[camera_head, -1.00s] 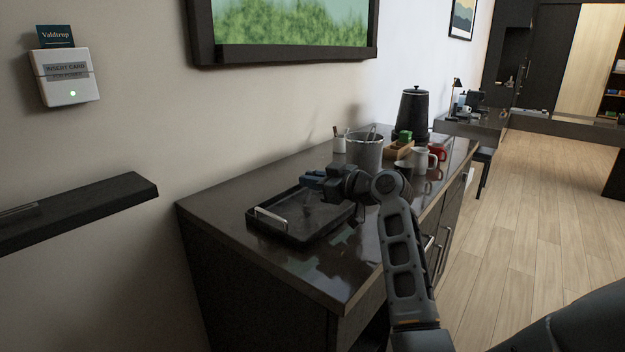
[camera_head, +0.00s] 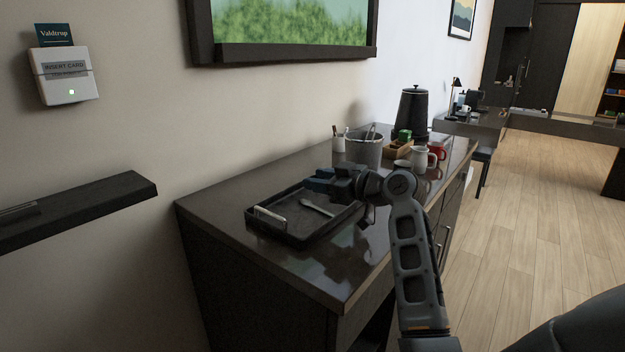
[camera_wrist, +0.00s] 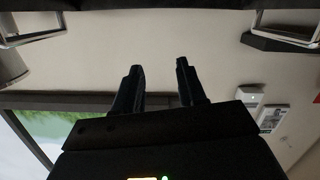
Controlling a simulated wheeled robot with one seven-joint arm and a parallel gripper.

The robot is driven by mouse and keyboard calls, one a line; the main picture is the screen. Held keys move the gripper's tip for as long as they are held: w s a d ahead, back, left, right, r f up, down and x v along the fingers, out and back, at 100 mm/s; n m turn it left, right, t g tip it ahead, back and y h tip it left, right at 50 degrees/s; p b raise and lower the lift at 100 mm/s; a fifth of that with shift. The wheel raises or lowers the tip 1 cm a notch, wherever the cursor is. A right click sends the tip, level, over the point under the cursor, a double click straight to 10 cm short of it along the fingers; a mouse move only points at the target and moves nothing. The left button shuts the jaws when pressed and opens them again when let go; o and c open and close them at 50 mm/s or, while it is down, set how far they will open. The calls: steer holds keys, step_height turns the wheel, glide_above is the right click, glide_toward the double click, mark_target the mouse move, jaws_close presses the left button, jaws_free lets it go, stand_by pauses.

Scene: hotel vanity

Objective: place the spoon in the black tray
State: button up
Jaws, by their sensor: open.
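The black tray (camera_head: 290,233) sits on the near part of the dark cabinet top and has metal handles. The spoon (camera_head: 318,208) lies inside the tray, toward its right side in the head view. My gripper (camera_head: 312,181) is above the far right side of the tray, apart from the spoon. Its two fingers are spread with nothing between them in the wrist view (camera_wrist: 159,72). The spoon does not show clearly in the wrist view.
The cabinet top (camera_head: 330,265) in front of the tray is clear.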

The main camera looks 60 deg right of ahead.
steer(key=v, duration=0.9)
steer(key=shift+s+b, duration=0.2)
steer(key=shift+b, duration=0.15)
steer(key=shift+s+a, duration=0.1)
